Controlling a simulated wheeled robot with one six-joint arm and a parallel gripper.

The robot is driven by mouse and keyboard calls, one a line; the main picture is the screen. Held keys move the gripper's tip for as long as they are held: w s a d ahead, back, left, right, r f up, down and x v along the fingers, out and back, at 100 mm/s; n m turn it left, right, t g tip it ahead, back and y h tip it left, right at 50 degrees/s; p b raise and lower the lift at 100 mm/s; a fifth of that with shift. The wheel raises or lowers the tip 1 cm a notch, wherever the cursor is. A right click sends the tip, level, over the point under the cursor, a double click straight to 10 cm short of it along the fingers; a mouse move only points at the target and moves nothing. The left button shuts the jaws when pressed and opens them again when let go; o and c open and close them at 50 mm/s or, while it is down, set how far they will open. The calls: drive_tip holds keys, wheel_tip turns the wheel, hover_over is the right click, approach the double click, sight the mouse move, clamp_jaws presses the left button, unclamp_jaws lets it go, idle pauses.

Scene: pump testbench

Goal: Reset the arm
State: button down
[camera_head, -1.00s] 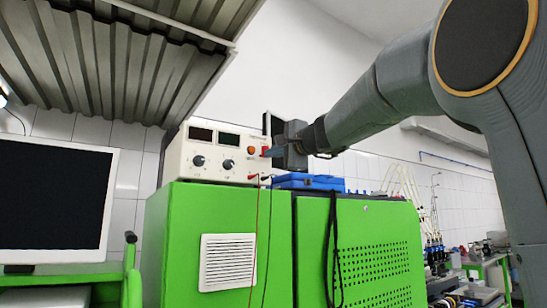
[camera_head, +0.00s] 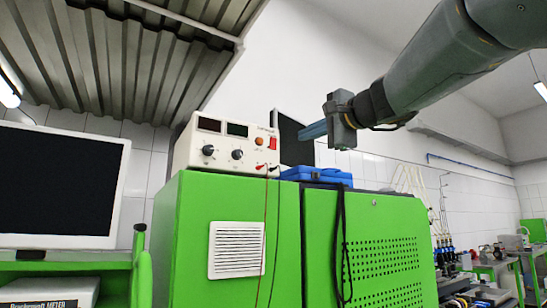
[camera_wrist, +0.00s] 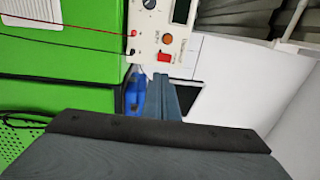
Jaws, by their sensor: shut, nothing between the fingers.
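My gripper (camera_head: 313,130) is in the air, up and to the right of the white power supply, with its fingers pointing left. It is shut and empty. In the wrist view my gripper (camera_wrist: 163,98) shows with its fingers together. The white power supply (camera_head: 222,148) stands on top of the green cabinet and has two dark displays, knobs and a red switch. The power supply also shows at the top of the wrist view (camera_wrist: 150,28). My gripper is apart from it.
A blue case (camera_head: 316,175) lies on the green cabinet (camera_head: 372,245), below my gripper. A dark screen (camera_head: 292,140) stands behind. Red and black cables hang down the cabinet front. A white monitor (camera_head: 58,185) is at the left. The air above my gripper is free.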

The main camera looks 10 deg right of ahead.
drive_tip(key=shift+s, duration=0.15)
idle(0.4)
drive_tip(key=a+f+n+g+h, duration=0.1)
drive_tip(key=f+n+g, duration=0.15)
drive_tip(key=f, duration=1.05)
drive_tip(key=w+a+f+n+g, duration=0.1)
drive_tip(key=f+g, duration=0.2)
drive_tip(key=f, duration=1.1)
drive_tip(key=a+f+n+g+h, duration=0.1)
drive_tip(key=a+f+g, duration=0.15)
drive_tip(key=f, duration=1.05)
drive_tip(key=s+f+n+g+h, duration=0.2)
drive_tip(key=s+f+n+g, duration=0.3)
drive_tip(key=s+f, duration=0.7)
drive_tip(key=s+f+n+g+h+p, duration=0.1)
drive_tip(key=s+f+n+g, duration=0.3)
drive_tip(key=s+f, duration=0.8)
wheel_tip(320, 180, down, 7)
drive_tip(key=shift+s+d+f+n+g+h, duration=0.1)
drive_tip(key=shift+s+d+n+g+h, duration=0.2)
drive_tip(key=shift+n+g+h, duration=0.15)
